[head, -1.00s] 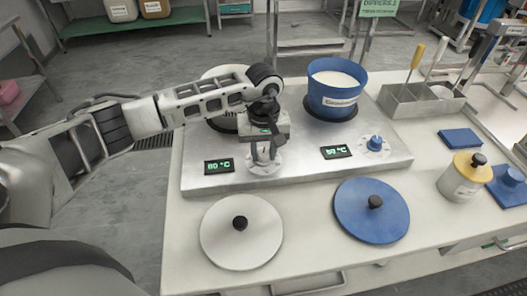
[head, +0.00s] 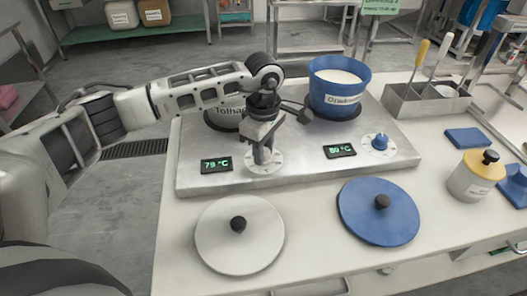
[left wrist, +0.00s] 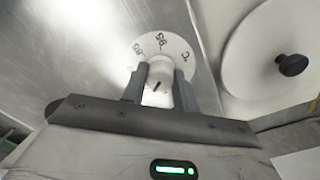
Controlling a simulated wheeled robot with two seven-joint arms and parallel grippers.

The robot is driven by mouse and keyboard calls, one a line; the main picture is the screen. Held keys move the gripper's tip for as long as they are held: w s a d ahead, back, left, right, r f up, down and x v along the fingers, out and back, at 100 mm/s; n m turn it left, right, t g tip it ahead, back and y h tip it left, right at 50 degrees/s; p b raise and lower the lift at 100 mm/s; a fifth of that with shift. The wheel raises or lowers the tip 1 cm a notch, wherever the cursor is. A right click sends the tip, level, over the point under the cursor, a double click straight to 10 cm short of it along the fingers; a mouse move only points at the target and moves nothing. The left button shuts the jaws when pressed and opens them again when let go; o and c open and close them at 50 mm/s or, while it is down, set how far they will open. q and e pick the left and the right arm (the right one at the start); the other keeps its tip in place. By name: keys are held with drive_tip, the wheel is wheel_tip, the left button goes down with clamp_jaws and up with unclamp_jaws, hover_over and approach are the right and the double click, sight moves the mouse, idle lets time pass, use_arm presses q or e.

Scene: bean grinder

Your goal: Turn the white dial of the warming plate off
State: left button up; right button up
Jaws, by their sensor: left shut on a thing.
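The white dial (left wrist: 158,78) sits on a round white scale plate with printed numbers (left wrist: 160,50) in the left wrist view. My left gripper (left wrist: 158,88) has a finger on each side of the dial and is shut on it. In the head view my left gripper (head: 263,155) points down onto the scale plate (head: 265,163) at the front left of the steel warming plate (head: 310,163), hiding most of the dial. The left display (head: 216,165) beside it reads 79 °C. The right display (head: 340,150) reads 80 °C. My right gripper is not in view.
A blue dial (head: 380,142) and a blue pot (head: 337,95) are on the plate's right half. A white lid (head: 255,245) and a blue lid (head: 365,220) lie in front. A yellow-topped jar (head: 470,180) and a steel utensil bin (head: 425,105) stand at right.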

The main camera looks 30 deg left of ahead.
use_arm(q)
drive_tip(key=n+b, duration=0.1)
drive_tip(key=n, duration=0.3)
drive_tip(key=shift+n, duration=0.3)
drive_tip(key=n, duration=0.4)
drive_tip(key=shift+r+n+b, duration=0.1)
drive_tip(key=shift+n+b, duration=0.2)
drive_tip(key=shift+b, duration=0.1)
drive_tip(key=n, duration=0.4)
drive_tip(key=shift+n, duration=1.9)
drive_tip(key=shift+w, duration=0.1)
drive_tip(key=o, duration=1)
wheel_tip(320, 180, up, 16)
drive_tip(key=shift+b, duration=0.35)
